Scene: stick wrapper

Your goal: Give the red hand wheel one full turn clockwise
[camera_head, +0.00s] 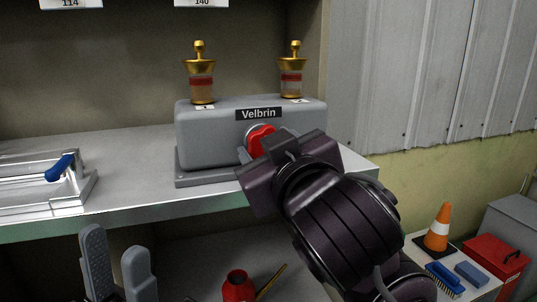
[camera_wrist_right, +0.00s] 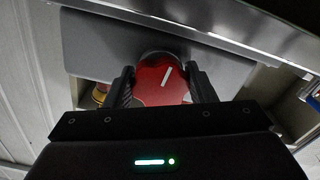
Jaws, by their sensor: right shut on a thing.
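The red hand wheel (camera_head: 260,140) is on the front of the grey Velbrin box (camera_head: 205,140), partly hidden by my right gripper and arm in the head view. In the right wrist view the wheel (camera_wrist_right: 150,88) shows as a red disc with a white line on its face. My right gripper (camera_wrist_right: 163,80) is shut on the wheel, one finger on each side of its rim. My left gripper (camera_head: 115,242) is at the lower left of the head view, below the shelf edge, with its two fingers apart and nothing between them.
Two brass-topped fittings (camera_head: 201,72) stand on the box. The shelf (camera_head: 125,160) also holds a metal frame with a blue handle (camera_head: 59,167) at the left.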

